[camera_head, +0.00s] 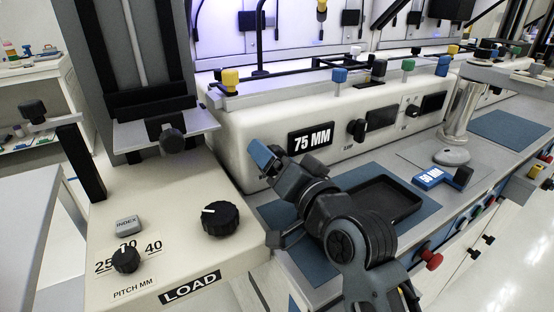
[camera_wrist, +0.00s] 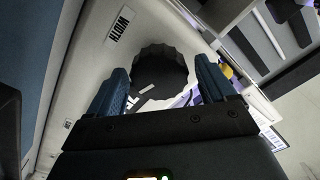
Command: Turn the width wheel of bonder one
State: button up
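The width wheel (camera_wrist: 158,66) is a black, ridged round knob with a white mark, on a pale machine face beside a WIDTH label (camera_wrist: 116,26) in the wrist view. My gripper (camera_head: 262,156) is at the pale bonder body (camera_head: 238,136), left of its 75 MM plate (camera_head: 310,138), in the head view. In the wrist view its two blue fingers are apart, one on each side of the wheel, with gaps showing; I cannot tell how deep they reach. I cannot make out the width wheel in the head view, where my gripper and wrist cover part of the machine's front.
A loader (camera_head: 165,235) at left carries a large black knob (camera_head: 220,219) and a pitch dial (camera_head: 125,260). A black tray (camera_head: 392,200) and a blue 50 MM block (camera_head: 430,178) lie on the bench near my arm. The floor at right is clear.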

jog(key=c, duration=0.9)
jog(key=shift+f+n+b, duration=0.1)
jog(key=shift+n+b, duration=0.6)
jog(key=shift+n, duration=0.4)
jog(key=shift+c, duration=0.2)
jog(key=shift+n, duration=0.5)
jog(key=o, duration=1)
jog(key=shift+s, duration=0.1)
jog(key=v, duration=0.7)
jog(key=shift+s+d, duration=0.25)
